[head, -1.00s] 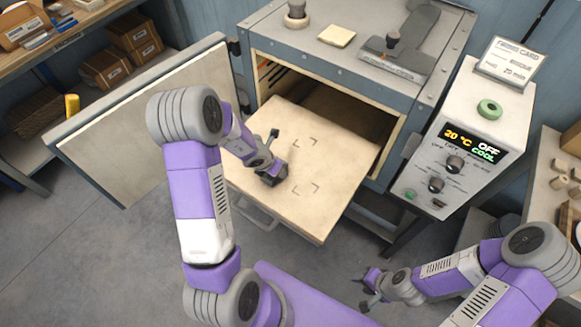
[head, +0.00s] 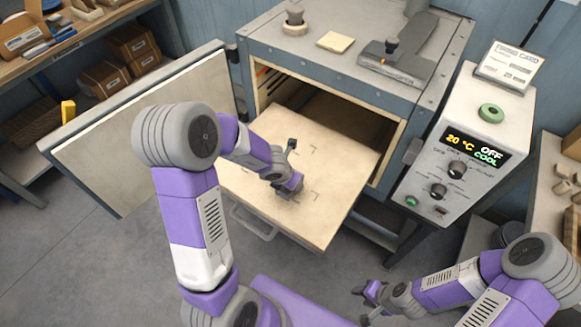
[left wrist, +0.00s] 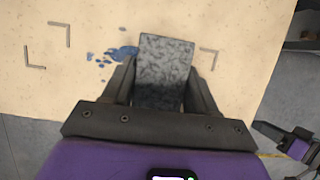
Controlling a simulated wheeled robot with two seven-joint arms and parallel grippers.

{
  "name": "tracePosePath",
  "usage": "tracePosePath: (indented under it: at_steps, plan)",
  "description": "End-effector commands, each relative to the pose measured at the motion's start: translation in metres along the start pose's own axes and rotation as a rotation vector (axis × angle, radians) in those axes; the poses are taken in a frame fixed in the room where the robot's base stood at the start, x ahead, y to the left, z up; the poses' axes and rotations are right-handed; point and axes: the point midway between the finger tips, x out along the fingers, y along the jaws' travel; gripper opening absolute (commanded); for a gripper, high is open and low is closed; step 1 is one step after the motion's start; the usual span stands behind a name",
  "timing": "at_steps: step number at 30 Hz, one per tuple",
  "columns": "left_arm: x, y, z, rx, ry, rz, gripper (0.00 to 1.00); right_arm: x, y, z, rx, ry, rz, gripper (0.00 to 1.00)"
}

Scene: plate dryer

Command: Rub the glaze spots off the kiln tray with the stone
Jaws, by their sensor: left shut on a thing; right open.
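The pale kiln tray (head: 325,215) is pulled out of the open kiln and carries dark corner marks. In the left wrist view the tray (left wrist: 250,25) shows blue glaze spots (left wrist: 122,53), one larger and several small ones. My left gripper (head: 290,186) is over the middle of the tray. It is shut on a grey speckled stone (left wrist: 165,68), whose far end lies beside the largest spot and may cover part of it. Whether the stone touches the tray I cannot tell. My right gripper (head: 370,300) is open and empty, low in front of the tray's right side.
The kiln door (head: 140,130) stands open at the left. The control box (head: 455,150) at the right reads 20 °C, OFF, COOL. A yellowish pad (head: 334,41) lies on the kiln top. A tray handle (head: 252,222) sticks out at the front.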

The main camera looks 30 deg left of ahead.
Motion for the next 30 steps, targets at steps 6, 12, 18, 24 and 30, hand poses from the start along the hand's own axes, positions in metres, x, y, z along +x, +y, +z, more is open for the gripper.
tracePosePath:
  at_steps: [6,12,18,24,30]
  plan:
    - [-0.021,-0.001,0.010,0.003,-0.003,-0.001,0.25,-0.023,-0.009,0.001,0.000,-0.001,0.000,0.43]
    - [-0.037,-0.001,0.017,0.003,-0.003,-0.002,0.25,-0.039,-0.015,0.002,0.000,-0.001,0.000,0.43]
    - [-0.048,-0.001,0.022,0.004,-0.003,-0.002,0.25,-0.051,-0.019,0.003,0.000,-0.001,0.000,0.43]
    - [-0.047,-0.001,0.021,0.004,-0.003,-0.002,0.25,-0.050,-0.019,0.003,0.000,-0.001,0.000,0.43]
    - [-0.047,-0.001,0.021,0.004,-0.003,-0.002,0.25,-0.050,-0.019,0.003,0.000,-0.001,0.000,0.43]
